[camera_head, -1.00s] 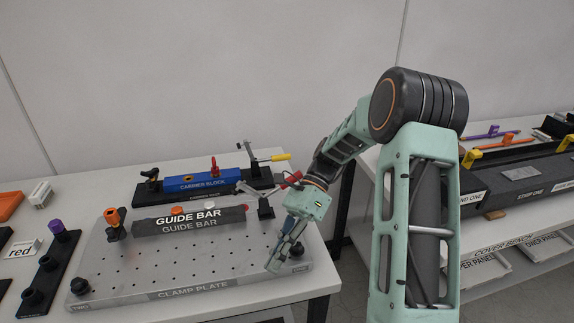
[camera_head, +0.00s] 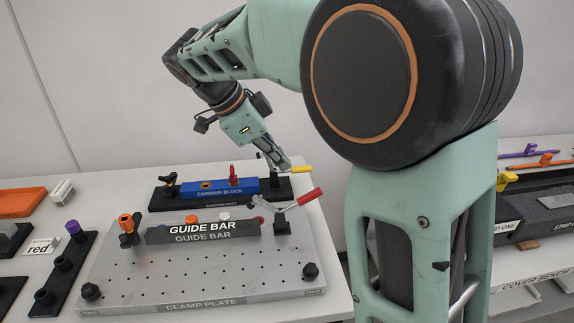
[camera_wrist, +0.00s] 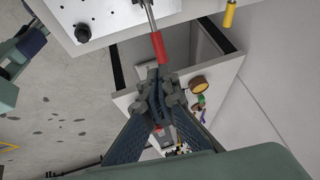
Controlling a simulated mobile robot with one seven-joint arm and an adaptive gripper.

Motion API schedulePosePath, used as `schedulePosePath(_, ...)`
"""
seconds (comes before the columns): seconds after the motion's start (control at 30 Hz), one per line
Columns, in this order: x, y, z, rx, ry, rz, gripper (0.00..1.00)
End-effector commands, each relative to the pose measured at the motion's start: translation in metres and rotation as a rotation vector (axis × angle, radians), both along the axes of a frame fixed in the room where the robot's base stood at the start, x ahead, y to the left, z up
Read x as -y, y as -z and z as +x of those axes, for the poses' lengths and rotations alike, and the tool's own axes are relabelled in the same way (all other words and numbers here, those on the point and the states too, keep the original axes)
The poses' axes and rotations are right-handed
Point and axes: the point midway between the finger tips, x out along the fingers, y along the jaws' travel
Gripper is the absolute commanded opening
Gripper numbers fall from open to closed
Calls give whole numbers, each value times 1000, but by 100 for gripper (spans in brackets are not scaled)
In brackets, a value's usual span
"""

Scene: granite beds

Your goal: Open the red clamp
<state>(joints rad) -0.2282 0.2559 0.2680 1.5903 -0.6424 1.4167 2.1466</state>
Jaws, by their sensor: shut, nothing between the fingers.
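The red clamp (camera_head: 309,197) stands at the right end of the guide bar on the clamp plate. Its red-tipped lever slants up to the right. In the wrist view the red handle (camera_wrist: 159,47) lies just beyond my fingertips, with its metal rod running up out of the picture. My gripper (camera_head: 284,165) is shut and empty, pointing down above and behind the red clamp in the head view, where its tips overlap the yellow-handled clamp. The shut fingers also show in the wrist view (camera_wrist: 157,84). I cannot tell whether they touch the red handle; a small gap seems to show.
The guide bar (camera_head: 202,232) lies on the clamp plate (camera_head: 200,281). Behind it is the blue carrier block (camera_head: 220,188), with a yellow-handled clamp (camera_head: 295,169) at its right end. An orange-topped post (camera_head: 126,224) stands left. The plate's front is clear.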

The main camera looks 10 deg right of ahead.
Motion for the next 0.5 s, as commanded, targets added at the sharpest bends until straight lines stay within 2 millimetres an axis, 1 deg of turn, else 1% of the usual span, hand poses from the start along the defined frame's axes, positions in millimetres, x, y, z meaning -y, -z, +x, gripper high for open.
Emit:
schedulePosePath(0.03, 6, 9, 1, -4, 3, -1, 0)
schedulePosePath(0.3, 36, 58, 12, -7, 2, -1, 0)
schedulePosePath(0.5, 52, 86, 19, -6, 1, 0, 0)
